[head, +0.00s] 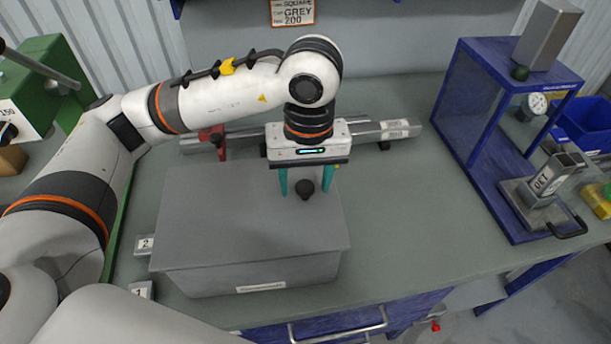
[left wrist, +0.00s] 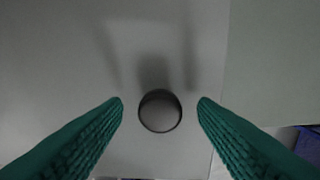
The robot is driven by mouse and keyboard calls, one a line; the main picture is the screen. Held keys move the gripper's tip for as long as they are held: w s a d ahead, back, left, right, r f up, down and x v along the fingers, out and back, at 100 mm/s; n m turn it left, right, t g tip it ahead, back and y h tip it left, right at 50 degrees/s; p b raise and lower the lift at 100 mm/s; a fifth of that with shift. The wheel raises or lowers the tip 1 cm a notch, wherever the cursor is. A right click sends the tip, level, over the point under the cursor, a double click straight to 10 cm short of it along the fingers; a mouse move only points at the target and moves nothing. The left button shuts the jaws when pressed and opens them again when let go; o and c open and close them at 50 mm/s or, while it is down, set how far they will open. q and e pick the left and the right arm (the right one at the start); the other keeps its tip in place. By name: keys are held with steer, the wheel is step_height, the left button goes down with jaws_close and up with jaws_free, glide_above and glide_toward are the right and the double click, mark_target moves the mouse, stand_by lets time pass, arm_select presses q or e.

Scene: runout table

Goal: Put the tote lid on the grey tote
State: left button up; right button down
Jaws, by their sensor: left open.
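The grey tote (head: 215,280) stands at the front of the bench with a white label low on its front wall. The flat grey tote lid (head: 230,215) lies over its top, its edges roughly in line with the tote's walls. A dark round knob (head: 305,189) sticks up from the lid towards its right side. My left gripper (head: 305,187) points down over the lid, its green fingers open on either side of the knob. In the left wrist view the knob (left wrist: 160,111) is between the fingertips, with a gap on both sides. My right gripper is out of view.
Metal bar stock (head: 385,131) and a red clamp (head: 214,138) lie behind the tote. A blue press frame (head: 470,120) stands at the right, a green machine (head: 55,75) at the far left. The bench between tote and press is clear.

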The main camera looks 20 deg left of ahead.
arm_select(q)
step_height(320, 180, up, 12)
steer(key=shift+d, duration=0.2)
stand_by(0.4)
